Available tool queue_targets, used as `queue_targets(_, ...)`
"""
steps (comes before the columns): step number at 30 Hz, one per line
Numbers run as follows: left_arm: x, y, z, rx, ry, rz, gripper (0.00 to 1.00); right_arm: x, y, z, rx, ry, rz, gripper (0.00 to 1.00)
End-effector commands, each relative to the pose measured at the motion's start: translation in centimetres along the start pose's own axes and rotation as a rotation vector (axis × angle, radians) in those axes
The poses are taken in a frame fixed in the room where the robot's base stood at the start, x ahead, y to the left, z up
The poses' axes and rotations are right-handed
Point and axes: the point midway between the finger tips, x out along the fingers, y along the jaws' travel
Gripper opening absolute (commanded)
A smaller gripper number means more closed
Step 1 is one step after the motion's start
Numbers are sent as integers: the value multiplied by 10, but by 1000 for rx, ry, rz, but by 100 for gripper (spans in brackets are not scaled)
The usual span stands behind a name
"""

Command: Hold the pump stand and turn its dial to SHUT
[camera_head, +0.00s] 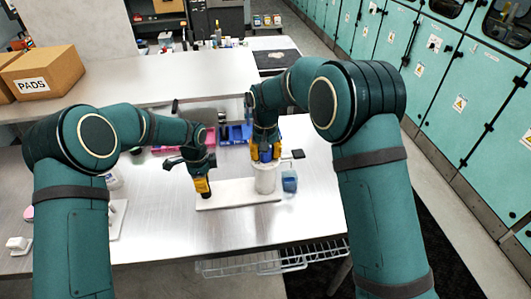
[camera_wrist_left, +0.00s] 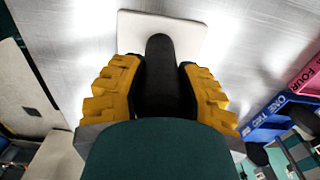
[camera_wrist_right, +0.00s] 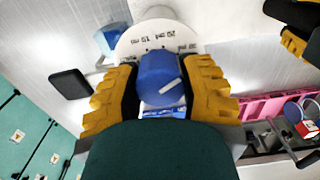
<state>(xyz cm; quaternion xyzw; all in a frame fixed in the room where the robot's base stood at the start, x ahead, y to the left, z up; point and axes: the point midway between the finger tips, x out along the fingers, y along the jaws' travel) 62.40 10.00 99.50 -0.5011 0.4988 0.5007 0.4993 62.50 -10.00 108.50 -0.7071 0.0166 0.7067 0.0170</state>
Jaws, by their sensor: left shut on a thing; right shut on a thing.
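The pump stand has a flat white base (camera_head: 235,193) on the table, with a white cylinder (camera_head: 265,184) at its right end. My left gripper (camera_head: 203,190) is shut on the stand's black post (camera_wrist_left: 160,55) at the base's left end. My right gripper (camera_head: 264,155) is shut on the blue dial (camera_wrist_right: 160,75) above the cylinder. The right wrist view shows a white scale plate (camera_wrist_right: 135,40) behind the dial with ml marks, including 20 ml. The dial bears a white line. I cannot read SHUT; the fingers and dial hide part of the plate.
A small blue container (camera_head: 289,181) stands close right of the cylinder. A dark flat block (camera_head: 298,154) lies behind it. Pink and blue bins (camera_head: 237,133) stand at the back. The table's front edge and a wire rack (camera_head: 270,262) are nearer me.

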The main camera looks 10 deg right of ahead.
Motion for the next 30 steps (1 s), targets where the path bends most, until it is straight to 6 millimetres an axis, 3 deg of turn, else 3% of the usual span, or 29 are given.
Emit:
queue_targets(10,1,1,1,0,-2,3,0,0,0,0,-2,0,1,4)
queue_targets(11,1,1,1,0,-2,3,0,0,0,0,-2,0,1,53)
queue_targets(12,1,1,1,0,-2,3,0,0,0,0,-2,0,1,67)
queue_targets(13,1,1,1,0,-2,3,0,0,0,0,-2,0,1,75)
queue_targets(23,1,1,1,-1,-2,3,0,-1,0,0,-1,0,0,75)
queue_targets(30,2,1,1,-1,-2,3,0,-30,0,-1,-1,4,-1,75)
